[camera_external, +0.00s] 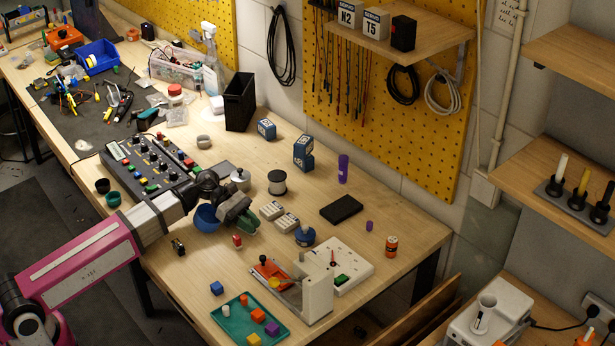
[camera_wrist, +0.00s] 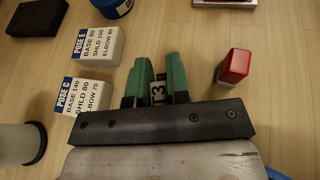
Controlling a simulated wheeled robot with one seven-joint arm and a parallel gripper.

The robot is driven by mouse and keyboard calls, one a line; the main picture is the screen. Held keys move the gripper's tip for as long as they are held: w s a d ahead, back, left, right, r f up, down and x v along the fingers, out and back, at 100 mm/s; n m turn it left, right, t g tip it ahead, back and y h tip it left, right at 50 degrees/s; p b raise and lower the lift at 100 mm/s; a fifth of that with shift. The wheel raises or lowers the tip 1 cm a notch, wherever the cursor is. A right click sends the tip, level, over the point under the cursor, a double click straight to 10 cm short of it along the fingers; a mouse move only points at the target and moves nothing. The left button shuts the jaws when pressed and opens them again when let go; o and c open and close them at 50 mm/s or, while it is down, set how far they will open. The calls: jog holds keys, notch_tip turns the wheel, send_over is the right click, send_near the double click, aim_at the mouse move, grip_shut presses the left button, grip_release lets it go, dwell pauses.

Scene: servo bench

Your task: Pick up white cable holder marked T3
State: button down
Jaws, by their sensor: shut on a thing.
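My gripper (camera_external: 248,218) is low over the middle of the bench, and its green fingertips also show in the wrist view (camera_wrist: 158,85). Most of the holder is hidden between the fingers. In the external view the gripper hides it. I cannot tell whether it touches the bench.
Two white pose boxes (camera_external: 272,210) (camera_external: 286,222) stand right of the gripper. A red-topped block (camera_wrist: 235,67) is close by. The bench's right end has free room.

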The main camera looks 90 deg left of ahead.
jog(key=shift+s+d+f, duration=0.15)
jog(key=shift+d+f, duration=0.05)
jog(key=shift+d, duration=0.1)
